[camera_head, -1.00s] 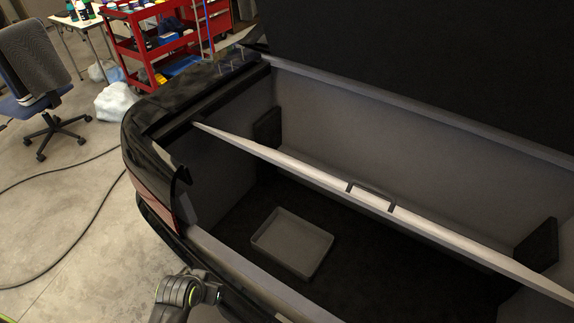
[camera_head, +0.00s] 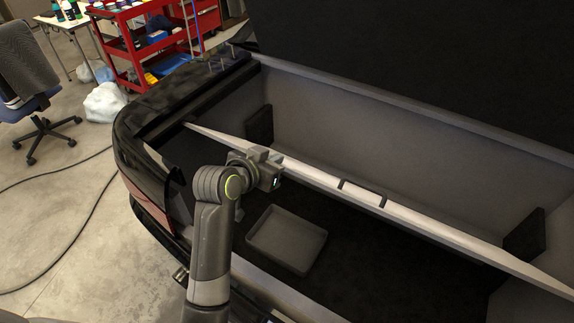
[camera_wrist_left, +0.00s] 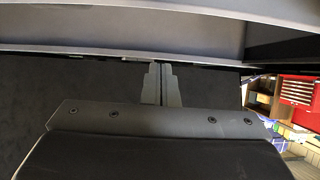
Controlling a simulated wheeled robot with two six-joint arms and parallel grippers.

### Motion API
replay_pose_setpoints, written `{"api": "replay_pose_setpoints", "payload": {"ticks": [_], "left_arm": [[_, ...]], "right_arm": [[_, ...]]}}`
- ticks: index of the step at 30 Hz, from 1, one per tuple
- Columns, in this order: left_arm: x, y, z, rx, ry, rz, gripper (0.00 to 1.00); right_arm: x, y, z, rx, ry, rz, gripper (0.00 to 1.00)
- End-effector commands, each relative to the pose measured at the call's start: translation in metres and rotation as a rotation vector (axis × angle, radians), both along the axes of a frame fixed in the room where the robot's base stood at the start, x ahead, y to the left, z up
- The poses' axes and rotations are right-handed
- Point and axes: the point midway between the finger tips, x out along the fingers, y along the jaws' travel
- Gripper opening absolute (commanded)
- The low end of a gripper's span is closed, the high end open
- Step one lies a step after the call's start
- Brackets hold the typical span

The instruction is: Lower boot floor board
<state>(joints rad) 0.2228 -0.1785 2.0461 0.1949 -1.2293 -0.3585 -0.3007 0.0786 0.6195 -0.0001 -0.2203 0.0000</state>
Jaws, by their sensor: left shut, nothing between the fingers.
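The boot floor board (camera_head: 315,178) is raised and tilted in the open car boot. It shows nearly edge-on as a pale strip running from upper left to lower right. A dark bar handle (camera_head: 362,189) sits near the middle of its edge. My left gripper (camera_head: 276,181) is shut and empty, by the near side of the board, left of the handle. In the head view I cannot tell whether it touches the board. In the left wrist view its closed fingers (camera_wrist_left: 161,84) point at a dark surface below a grey band. My right gripper is out of view.
A shallow grey tray (camera_head: 274,261) lies on the dark boot well floor under the board. Dark blocks stand on the well's back wall, left (camera_head: 260,126) and right (camera_head: 525,233). A red tool cart (camera_head: 125,48), white bag (camera_head: 105,103) and chair (camera_head: 30,98) stand outside, left.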

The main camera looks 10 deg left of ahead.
Motion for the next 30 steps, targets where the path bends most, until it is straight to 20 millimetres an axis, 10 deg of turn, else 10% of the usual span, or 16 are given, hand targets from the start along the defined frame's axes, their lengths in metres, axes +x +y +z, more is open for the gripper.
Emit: {"api": "replay_pose_setpoints", "payload": {"ticks": [30], "left_arm": [[0.072, -0.029, -0.056, -0.001, 0.007, 0.003, 0.00]], "right_arm": [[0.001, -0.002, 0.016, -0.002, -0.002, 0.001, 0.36]]}}
